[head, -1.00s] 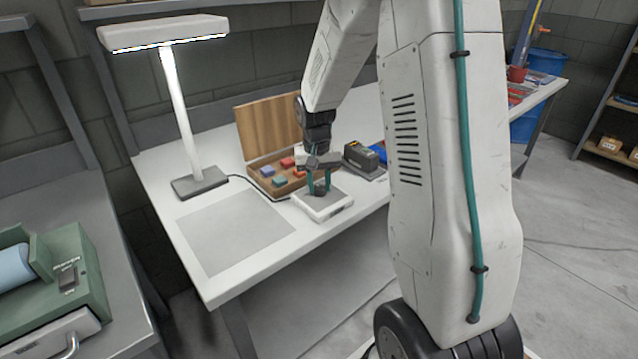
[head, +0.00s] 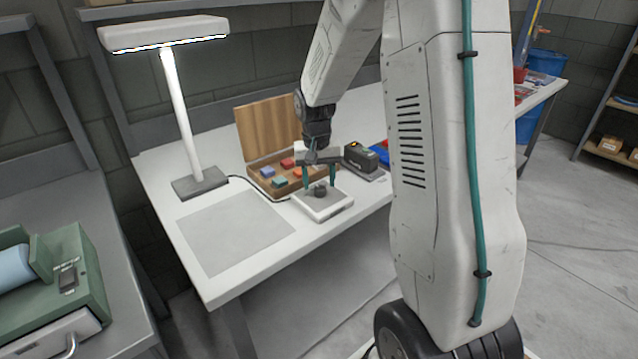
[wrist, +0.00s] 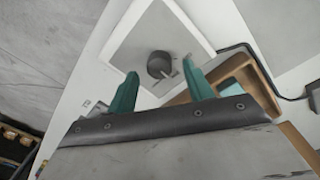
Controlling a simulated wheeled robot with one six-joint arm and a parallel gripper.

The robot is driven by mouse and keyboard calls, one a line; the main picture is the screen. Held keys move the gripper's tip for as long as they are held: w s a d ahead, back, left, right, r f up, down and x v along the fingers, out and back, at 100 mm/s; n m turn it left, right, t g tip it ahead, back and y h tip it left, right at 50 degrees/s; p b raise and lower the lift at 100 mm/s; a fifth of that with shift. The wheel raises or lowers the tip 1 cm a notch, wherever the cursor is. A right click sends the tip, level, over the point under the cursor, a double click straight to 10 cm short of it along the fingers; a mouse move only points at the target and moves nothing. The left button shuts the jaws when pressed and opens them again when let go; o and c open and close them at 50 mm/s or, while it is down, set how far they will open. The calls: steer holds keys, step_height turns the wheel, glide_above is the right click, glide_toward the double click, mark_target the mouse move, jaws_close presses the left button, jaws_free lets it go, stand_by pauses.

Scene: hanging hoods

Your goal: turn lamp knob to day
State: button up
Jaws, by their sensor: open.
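The lamp knob (head: 320,191) is a small dark round knob on a white control box (head: 338,209) with a grey top. In the wrist view the knob (wrist: 159,65) sits between and just beyond my fingertips, with small marks beside it that I cannot read. My gripper (head: 318,185) is open, its two teal fingers pointing down above the box. In the wrist view my gripper (wrist: 160,70) spans wider than the knob and appears clear of it. The desk lamp (head: 165,33) is lit with a whitish light.
A wooden case (head: 262,138) with coloured blocks stands open behind the box. A dark device (head: 361,157) stands to the right. A grey mat (head: 235,232) lies at the left on the white table (head: 222,286). A cable runs from the lamp base toward the box.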

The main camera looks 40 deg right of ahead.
mark_target(318, 189)
step_height(318, 189, up, 6)
steer(key=shift+w+a+r, duration=0.1)
steer(key=shift+a+r, duration=0.05)
stand_by(0.6)
steer(key=shift+s+a, duration=0.1)
steer(key=shift+s, duration=0.2)
steer(key=s+a+r+n, duration=0.2)
steer(key=s+a, duration=0.3)
steer(key=s, duration=0.4)
steer(key=s+a+r+n+t, duration=0.1)
steer(key=s+a+r+n, duration=0.1)
steer(key=s+a+r, duration=0.3)
steer(key=s+a+r+n, duration=0.2)
steer(key=s+a, duration=0.4)
steer(key=s, duration=0.7)
steer(key=shift+s+a+r+t+y, duration=0.2)
steer(key=shift+a+r+t+y, duration=0.15)
steer(key=shift+r, duration=0.45)
